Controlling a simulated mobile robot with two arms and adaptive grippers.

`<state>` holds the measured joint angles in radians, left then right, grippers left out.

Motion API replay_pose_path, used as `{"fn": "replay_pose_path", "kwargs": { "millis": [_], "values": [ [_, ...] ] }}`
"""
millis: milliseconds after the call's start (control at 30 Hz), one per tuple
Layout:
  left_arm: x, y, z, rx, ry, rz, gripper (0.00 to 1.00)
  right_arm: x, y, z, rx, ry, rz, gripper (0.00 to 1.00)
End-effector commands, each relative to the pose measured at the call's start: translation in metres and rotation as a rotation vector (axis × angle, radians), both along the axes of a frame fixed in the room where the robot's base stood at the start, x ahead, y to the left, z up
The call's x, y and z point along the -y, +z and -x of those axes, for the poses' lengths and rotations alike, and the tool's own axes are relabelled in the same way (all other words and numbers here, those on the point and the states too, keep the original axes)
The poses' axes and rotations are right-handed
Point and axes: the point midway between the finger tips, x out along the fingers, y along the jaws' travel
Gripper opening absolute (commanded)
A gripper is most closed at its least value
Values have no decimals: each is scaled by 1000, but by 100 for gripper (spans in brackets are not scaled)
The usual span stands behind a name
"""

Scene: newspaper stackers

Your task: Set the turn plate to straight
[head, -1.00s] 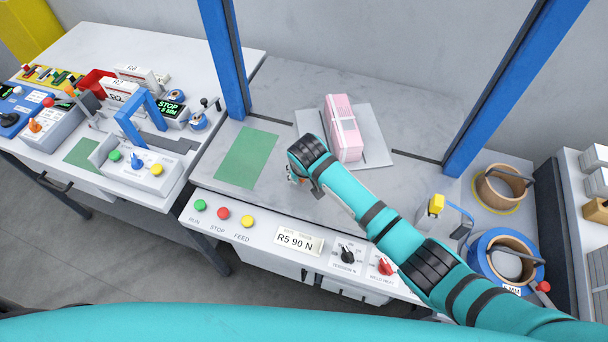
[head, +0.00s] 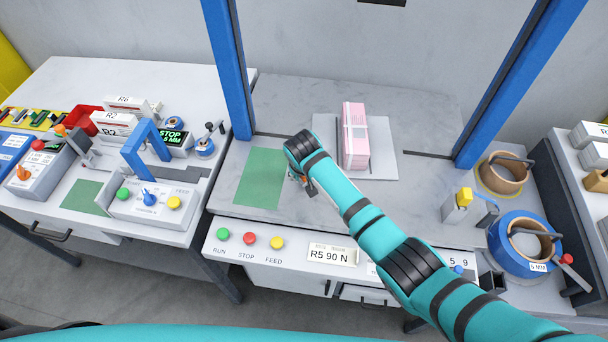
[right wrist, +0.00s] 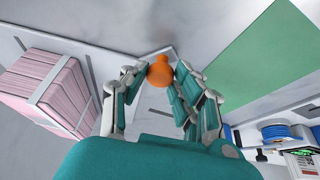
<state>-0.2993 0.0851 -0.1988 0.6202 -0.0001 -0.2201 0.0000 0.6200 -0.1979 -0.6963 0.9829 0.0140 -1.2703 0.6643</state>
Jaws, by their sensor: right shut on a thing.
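The turn plate (head: 383,153) is a light grey square on the grey table. A strapped pink bundle (head: 355,135) lies on it. In the head view the plate's edges run nearly level and the bundle stands almost straight away from me. My right gripper (head: 299,179) is at the plate's near left side, partly hidden by its own wrist. In the right wrist view my right gripper (right wrist: 160,73) is shut on an orange knob (right wrist: 161,72) by the plate's corner. The pink bundle also shows there (right wrist: 45,90). My left gripper is not in view.
A green mat (head: 260,178) lies left of the plate. Blue posts (head: 228,70) (head: 520,85) frame the table. A front panel holds coloured buttons (head: 249,239) and a label "R5 90 N" (head: 330,255). Strap reels (head: 525,240) stand at right.

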Motion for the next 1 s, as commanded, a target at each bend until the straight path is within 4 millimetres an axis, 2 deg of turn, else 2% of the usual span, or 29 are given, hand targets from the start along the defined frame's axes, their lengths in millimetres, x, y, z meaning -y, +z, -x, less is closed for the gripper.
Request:
{"fn": "replay_pose_path", "kwargs": {
  "millis": [467,500,633,667,1000],
  "values": [
    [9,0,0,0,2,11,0,-2,1,-2,3,-3,-4,0],
    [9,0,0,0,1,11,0,-2,1,-2,3,-3,-4,31],
    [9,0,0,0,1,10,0,-1,1,-1,2,-3,-3,48],
    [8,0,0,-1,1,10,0,-1,1,-1,2,-3,-3,51],
    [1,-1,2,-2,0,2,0,-1,3,0,1,-3,-3,51]
  ]
}}
